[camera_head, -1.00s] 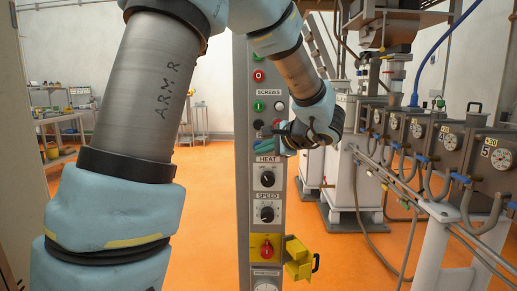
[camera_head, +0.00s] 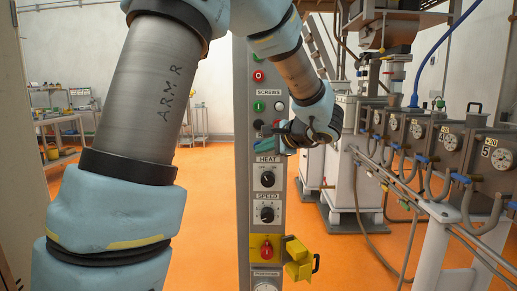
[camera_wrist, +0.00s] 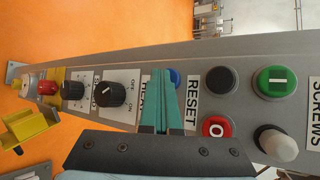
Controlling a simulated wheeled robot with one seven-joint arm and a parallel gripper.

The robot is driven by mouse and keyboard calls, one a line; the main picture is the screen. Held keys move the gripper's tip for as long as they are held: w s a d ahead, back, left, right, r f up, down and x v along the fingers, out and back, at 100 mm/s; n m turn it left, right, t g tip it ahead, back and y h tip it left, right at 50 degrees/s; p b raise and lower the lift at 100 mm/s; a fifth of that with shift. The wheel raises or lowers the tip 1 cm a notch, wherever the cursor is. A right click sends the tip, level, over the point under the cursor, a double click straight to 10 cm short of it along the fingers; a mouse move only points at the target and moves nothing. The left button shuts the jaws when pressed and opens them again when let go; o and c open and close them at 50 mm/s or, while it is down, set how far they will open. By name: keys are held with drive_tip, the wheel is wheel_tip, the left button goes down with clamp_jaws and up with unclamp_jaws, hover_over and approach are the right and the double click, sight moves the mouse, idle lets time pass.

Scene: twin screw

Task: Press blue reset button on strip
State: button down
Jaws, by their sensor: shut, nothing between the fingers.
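The strip (camera_head: 244,200) is a tall grey upright panel of buttons and knobs. The blue reset button (camera_wrist: 173,77) shows only in part in the wrist view, behind my gripper's fingers and beside the RESET label (camera_wrist: 192,103). My gripper (camera_wrist: 161,74) is shut and empty; its teal fingertips overlap the button's near side in the picture. I cannot tell whether they touch it. In the head view my gripper (camera_head: 262,146) is at the strip just above the HEAT label, and the blue button is hidden there.
In the wrist view, a black button (camera_wrist: 222,80), a red button (camera_wrist: 217,128), a green button (camera_wrist: 276,81) and a white knob (camera_wrist: 276,144) sit close to the fingers. The heat knob (camera_wrist: 111,93) is on the other side. A yellow bracket (camera_head: 299,262) juts out low on the strip.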

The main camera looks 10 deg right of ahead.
drive_tip(key=shift+s, duration=0.1)
drive_tip(key=shift+s+a+b, duration=0.15)
drive_tip(key=shift+s+b, duration=0.35)
drive_tip(key=shift+s, duration=0.3)
drive_tip(key=shift+s+a+b, duration=0.25)
drive_tip(key=shift+s+b, duration=0.25)
drive_tip(key=shift+s, duration=0.75)
drive_tip(key=shift+s+a+b, duration=0.2)
drive_tip(key=shift+s+b, duration=0.25)
drive_tip(key=shift+s, duration=0.75)
drive_tip(key=s+a+f+n+g+h, duration=0.3)
drive_tip(key=s+a+f+n+g, duration=0.2)
drive_tip(key=a+f+n, duration=0.2)
drive_tip(key=s+a+f+n+g+h+p, duration=0.1)
drive_tip(key=s+a+f+n+g+h, duration=0.2)
drive_tip(key=s+a+f+n, duration=0.3)
drive_tip(key=a+f+n+g, duration=0.1)
drive_tip(key=a+f, duration=0.3)
drive_tip(key=f, duration=0.1)
drive_tip(key=shift+s+f+n+g+h+p, duration=0.15)
drive_tip(key=shift+s+n+g+h+p, duration=0.15)
drive_tip(key=shift+g, duration=0.1)
